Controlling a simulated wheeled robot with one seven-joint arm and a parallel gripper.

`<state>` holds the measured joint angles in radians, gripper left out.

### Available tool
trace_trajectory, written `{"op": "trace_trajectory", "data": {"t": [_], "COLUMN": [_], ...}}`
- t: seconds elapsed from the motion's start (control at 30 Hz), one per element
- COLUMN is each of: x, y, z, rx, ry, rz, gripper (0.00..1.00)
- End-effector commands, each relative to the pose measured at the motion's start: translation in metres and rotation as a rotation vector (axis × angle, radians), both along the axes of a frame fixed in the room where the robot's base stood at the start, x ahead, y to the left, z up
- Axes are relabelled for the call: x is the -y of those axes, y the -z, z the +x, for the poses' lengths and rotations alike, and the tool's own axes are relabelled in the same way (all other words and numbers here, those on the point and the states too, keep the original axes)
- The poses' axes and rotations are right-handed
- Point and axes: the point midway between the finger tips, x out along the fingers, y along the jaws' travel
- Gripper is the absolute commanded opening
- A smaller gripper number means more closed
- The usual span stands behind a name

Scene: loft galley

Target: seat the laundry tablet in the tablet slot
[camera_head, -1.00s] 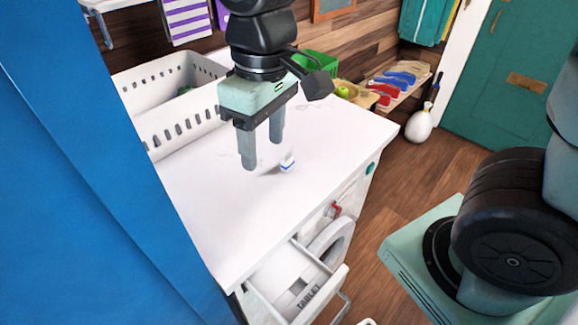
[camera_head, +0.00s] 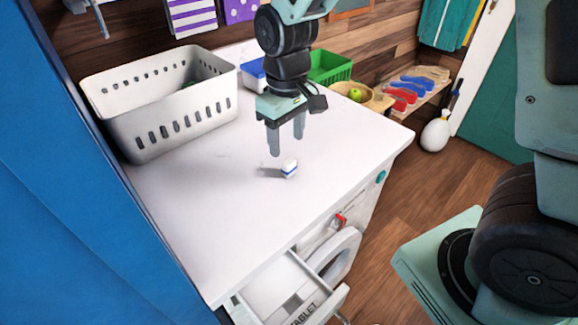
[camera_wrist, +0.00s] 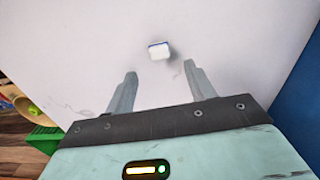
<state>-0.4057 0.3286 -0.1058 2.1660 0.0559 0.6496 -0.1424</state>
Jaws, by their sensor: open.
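The laundry tablet (camera_head: 290,169) is a small white block with a blue band, lying on the white countertop. In the wrist view the tablet (camera_wrist: 159,50) lies beyond my fingertips, roughly centred between them. My gripper (camera_head: 287,147) is open and empty, above the counter close to the tablet; its two fingers also show in the wrist view (camera_wrist: 160,75). The open drawer (camera_head: 277,285) at the counter's front carries the label "TABLET". A dark recess (camera_head: 291,305) shows inside it, but I cannot tell its shape clearly.
A white perforated basket (camera_head: 165,110) stands at the back left of the counter (camera_head: 210,215). A green basket (camera_head: 330,67) and a bowl with a green apple (camera_head: 355,94) stand at the back right. A blue panel (camera_head: 80,200) fills the left. The front counter is clear.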

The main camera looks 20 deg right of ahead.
Motion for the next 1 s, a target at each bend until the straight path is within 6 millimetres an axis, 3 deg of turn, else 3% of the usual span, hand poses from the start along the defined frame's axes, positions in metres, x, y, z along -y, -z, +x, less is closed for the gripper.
{"op": "trace_trajectory", "data": {"t": [0.17, 0.43, 0.77, 0.93, 1.0], "x": [0.001, 0.003, 0.003, 0.003, 0.003], "y": [0.011, 0.049, 0.057, 0.056, 0.056], "z": [-0.001, -0.005, -0.004, -0.004, -0.004], "rx": [-0.003, -0.004, 0.000, 0.000, 0.000], "ry": [0.000, 0.001, 0.000, 0.000, 0.000], "rz": [-0.001, -0.002, -0.001, -0.001, -0.001], "gripper": [0.55, 0.55, 0.55, 0.07, 0.07]}}
